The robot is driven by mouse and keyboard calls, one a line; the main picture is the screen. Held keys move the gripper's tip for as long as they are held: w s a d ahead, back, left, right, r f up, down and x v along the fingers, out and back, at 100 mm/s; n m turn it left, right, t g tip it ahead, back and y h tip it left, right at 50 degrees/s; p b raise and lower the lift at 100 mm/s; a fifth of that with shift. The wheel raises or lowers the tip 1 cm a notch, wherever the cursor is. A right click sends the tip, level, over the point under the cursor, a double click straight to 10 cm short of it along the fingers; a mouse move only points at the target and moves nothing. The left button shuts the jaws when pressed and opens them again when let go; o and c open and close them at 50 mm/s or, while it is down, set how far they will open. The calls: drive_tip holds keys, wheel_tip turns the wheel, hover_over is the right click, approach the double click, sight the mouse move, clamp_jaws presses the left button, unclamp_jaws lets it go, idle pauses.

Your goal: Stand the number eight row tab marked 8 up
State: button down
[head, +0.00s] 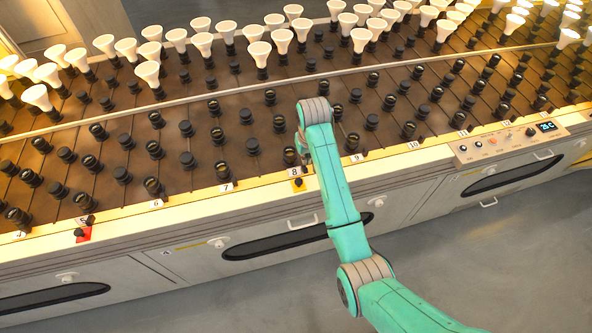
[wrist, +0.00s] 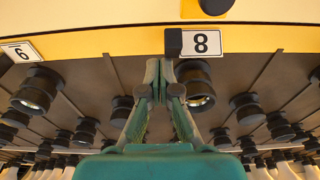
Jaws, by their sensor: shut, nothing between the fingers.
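In the head view my arm mostly hides the gripper.
A dark socket (wrist: 196,85) stands close to the right of my fingers. Rows of sockets fill the rack, with white bulbs (head: 259,50) at the back. A red tab (head: 83,233) lies at row 5. A control panel (head: 510,138) sits at the right front.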

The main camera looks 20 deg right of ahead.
drive_tip(key=shift+s, duration=0.45)
idle(0.6)
drive_tip(key=shift+w+r, duration=0.4)
drive_tip(key=shift+r, duration=0.2)
drive_tip(key=shift+w+r, duration=0.3)
drive_tip(key=shift+r, duration=0.2)
wheel_tip(320, 180, up, 6)
idle(0.5)
idle(0.4)
